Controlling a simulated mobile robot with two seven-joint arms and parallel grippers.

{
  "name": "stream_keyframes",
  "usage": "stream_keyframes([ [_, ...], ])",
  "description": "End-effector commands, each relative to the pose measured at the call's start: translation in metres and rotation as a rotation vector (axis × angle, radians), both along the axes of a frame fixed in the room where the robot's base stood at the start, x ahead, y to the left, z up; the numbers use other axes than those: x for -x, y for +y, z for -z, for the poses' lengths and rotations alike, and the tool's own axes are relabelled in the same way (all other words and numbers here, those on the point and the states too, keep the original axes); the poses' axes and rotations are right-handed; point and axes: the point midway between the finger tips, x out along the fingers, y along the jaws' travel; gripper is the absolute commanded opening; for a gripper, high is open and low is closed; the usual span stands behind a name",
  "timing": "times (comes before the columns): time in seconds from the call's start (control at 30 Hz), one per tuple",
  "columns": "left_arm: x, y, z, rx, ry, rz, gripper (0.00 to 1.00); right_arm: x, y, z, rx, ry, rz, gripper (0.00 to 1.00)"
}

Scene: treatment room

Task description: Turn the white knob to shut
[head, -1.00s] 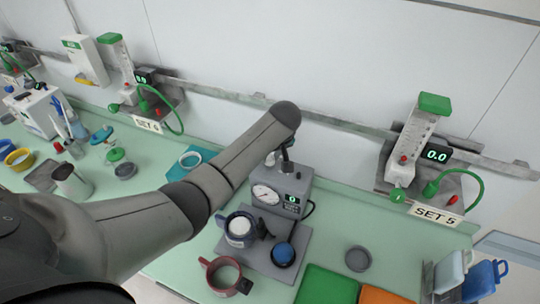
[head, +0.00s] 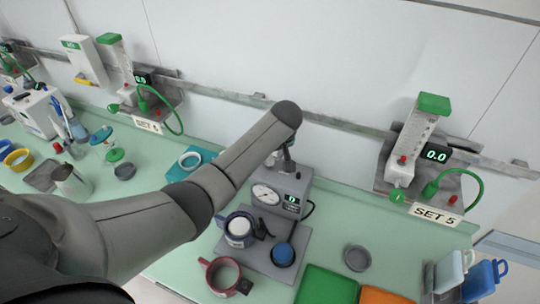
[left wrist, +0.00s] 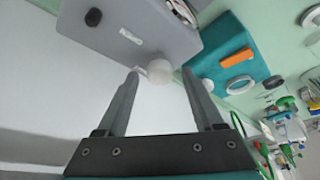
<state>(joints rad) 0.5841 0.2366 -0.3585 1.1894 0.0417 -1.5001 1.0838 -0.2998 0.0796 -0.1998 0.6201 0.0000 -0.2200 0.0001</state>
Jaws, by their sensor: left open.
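The white knob (left wrist: 159,71) is a small round knob on the side of a grey box. The grey box (head: 292,184) has a round dial and a small green-lit display in the head view, and its grey body (left wrist: 130,22) fills the top of the left wrist view. My left gripper (left wrist: 160,84) is open, with the knob between its fingertips as seen from the wrist. A gap shows on each side; I cannot tell how deep the knob sits between the fingers. In the head view my left gripper (head: 287,152) is at the back of the box, largely hidden by my arm.
A red mug (head: 208,272) stands nearer. A teal mat (head: 181,173) lies to the left, the wall rail (head: 340,129) runs behind. A black knob (left wrist: 94,17) is on the box.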

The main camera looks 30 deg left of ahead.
Motion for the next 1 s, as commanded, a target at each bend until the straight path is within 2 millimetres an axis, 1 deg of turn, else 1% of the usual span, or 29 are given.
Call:
stream_keyframes([
  [0.17,0.0,0.0,-0.001,0.0,0.0,0.001,0.69,0.0,0.0,0.0,0.0,0.0,0.0,0.5],
  [0.27,0.001,-0.001,-0.004,0.0,-0.001,0.0,0.69,0.0,0.0,0.001,0.0,0.0,0.0,0.5],
  [0.47,0.006,-0.008,-0.024,0.0,-0.003,0.001,0.69,0.0,0.0,0.004,0.0,0.0,0.0,0.5],
  [0.77,0.02,-0.025,-0.078,0.001,-0.006,0.002,0.69,0.0,0.0,0.004,0.001,0.0,0.0,0.5],
  [0.97,0.031,-0.038,-0.12,0.002,-0.007,0.003,0.69,0.0,0.0,0.006,0.0,0.0,0.0,0.5],
  [1.0,0.031,-0.041,-0.122,0.007,-0.007,0.003,0.69,0.0,0.0,0.005,0.001,0.0,0.0,0.5],
])
